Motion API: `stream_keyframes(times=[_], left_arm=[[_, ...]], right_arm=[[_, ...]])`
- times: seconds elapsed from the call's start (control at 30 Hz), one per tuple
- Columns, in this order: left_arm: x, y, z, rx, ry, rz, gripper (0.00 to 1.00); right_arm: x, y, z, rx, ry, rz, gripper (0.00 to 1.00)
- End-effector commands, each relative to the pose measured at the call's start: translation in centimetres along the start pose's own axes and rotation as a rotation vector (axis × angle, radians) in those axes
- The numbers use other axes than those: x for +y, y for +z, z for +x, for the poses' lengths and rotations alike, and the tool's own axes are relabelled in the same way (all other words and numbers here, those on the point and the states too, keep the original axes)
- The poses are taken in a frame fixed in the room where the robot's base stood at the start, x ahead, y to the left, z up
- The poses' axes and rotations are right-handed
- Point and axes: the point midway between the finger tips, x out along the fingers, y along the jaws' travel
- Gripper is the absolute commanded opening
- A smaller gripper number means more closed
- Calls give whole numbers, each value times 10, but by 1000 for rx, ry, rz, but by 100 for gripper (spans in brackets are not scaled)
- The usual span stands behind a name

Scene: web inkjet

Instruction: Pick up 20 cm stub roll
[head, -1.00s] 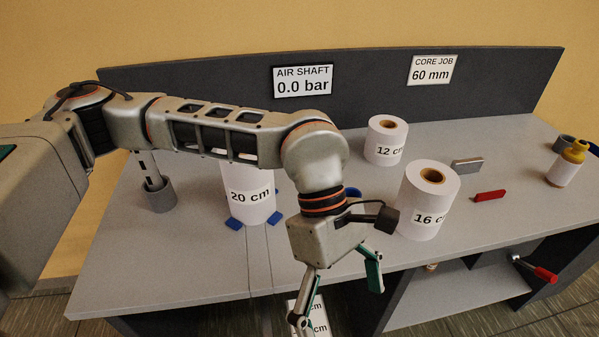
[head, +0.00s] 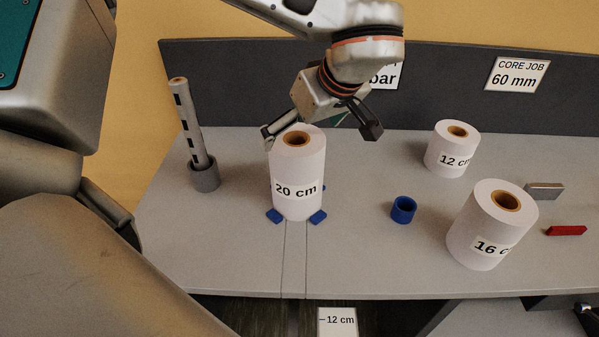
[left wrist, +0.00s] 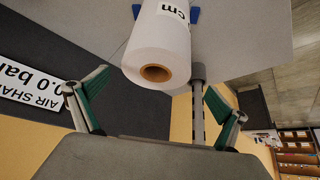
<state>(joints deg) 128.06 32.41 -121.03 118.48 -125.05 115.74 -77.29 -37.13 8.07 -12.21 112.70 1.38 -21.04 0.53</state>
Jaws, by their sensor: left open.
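The 20 cm stub roll (head: 298,172) is a white upright cylinder with a brown core, standing among blue blocks on the grey bench. My left gripper (head: 305,132) is at the roll's upper far side in the head view, its fingers partly hidden behind the roll's top. In the left wrist view the roll (left wrist: 160,45) shows its core end between and beyond the two open green-padded fingers (left wrist: 155,100). The gripper is open with nothing held; whether a finger touches the roll I cannot tell. My right gripper is not in view.
A slotted shaft (head: 190,122) stands in a grey holder left of the roll. A blue ring (head: 403,209), the 12 cm roll (head: 452,150) and the 16 cm roll (head: 487,228) stand to the right. A dark back panel (head: 440,100) rises behind the bench.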

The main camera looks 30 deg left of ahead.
Motion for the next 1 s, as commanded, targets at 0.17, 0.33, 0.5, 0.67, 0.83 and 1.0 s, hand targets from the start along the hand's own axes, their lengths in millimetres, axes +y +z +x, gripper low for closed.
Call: stream_keyframes(times=[0.17, 0.33, 0.5, 0.67, 0.83, 1.0], left_arm=[[2, 0, 19, -3, -2, 0, 100], [6, 0, 44, -4, -3, 0, 100], [6, 0, 57, -3, 0, 0, 100], [7, 0, 58, -2, 1, 0, 100], [7, 0, 58, -2, 1, 1, 77], [6, 0, 58, -2, 1, 1, 32]], right_arm=[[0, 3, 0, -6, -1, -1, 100], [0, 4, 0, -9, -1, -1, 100], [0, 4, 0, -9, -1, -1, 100], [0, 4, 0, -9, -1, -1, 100], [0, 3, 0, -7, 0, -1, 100], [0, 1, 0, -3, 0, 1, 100]])
